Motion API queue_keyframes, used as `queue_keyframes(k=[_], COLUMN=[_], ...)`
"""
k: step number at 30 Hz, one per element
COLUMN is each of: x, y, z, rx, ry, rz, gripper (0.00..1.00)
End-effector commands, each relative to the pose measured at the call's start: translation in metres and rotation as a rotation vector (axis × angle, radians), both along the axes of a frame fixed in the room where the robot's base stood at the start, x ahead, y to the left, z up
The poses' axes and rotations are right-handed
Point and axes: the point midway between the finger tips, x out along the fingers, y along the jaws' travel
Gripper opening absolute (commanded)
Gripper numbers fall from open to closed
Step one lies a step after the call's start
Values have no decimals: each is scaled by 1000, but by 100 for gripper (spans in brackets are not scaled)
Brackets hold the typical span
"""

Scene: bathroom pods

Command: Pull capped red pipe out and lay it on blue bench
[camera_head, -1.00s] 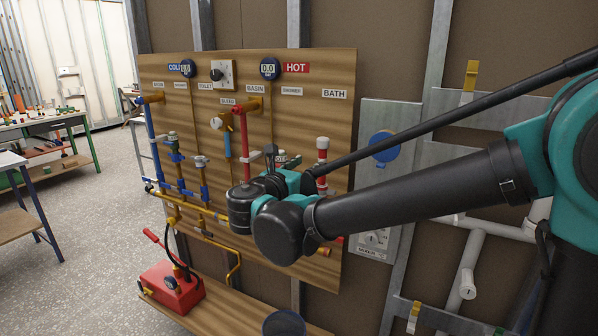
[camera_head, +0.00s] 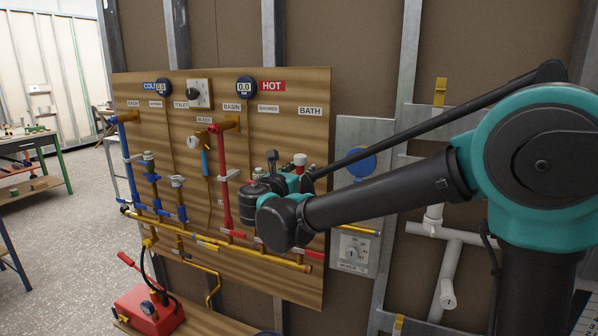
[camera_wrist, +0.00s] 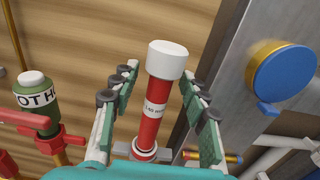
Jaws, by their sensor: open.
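The capped red pipe (camera_wrist: 152,112) stands upright in front of the wooden board, with a white cap on top and a printed label. Its lower end sits in a collar fitting. In the head view, only its white cap (camera_head: 300,159) and a little red show behind my arm. My gripper (camera_wrist: 158,85) is open, with fingers on both sides of the pipe below the cap; contact is not clear. In the head view my gripper (camera_head: 290,184) is at the board's right part. A blue bench leg (camera_head: 14,250) shows at the left edge; its top is out of view.
A round blue cover (camera_wrist: 285,74) is to the right. The wooden board (camera_head: 285,125) carries other pipes and valves. A red pump box (camera_head: 150,312) sits below. The floor (camera_head: 75,225) at left is open.

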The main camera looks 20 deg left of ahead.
Motion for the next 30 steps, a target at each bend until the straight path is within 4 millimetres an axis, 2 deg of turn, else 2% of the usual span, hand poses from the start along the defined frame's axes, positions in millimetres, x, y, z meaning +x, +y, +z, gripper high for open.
queue_keyframes(k=[2,12,13,15,16,20,30], x=[0,0,0,0,0,0,0], y=[0,0,0,0,0,0,0], z=[0,0,0,0,0,0,1], rx=[0,0,0,0,0,0,0], ry=[0,0,0,0,0,0,0], rz=[0,0,0,0,0,0,0], gripper=[44,2,0,0,15,0,0])
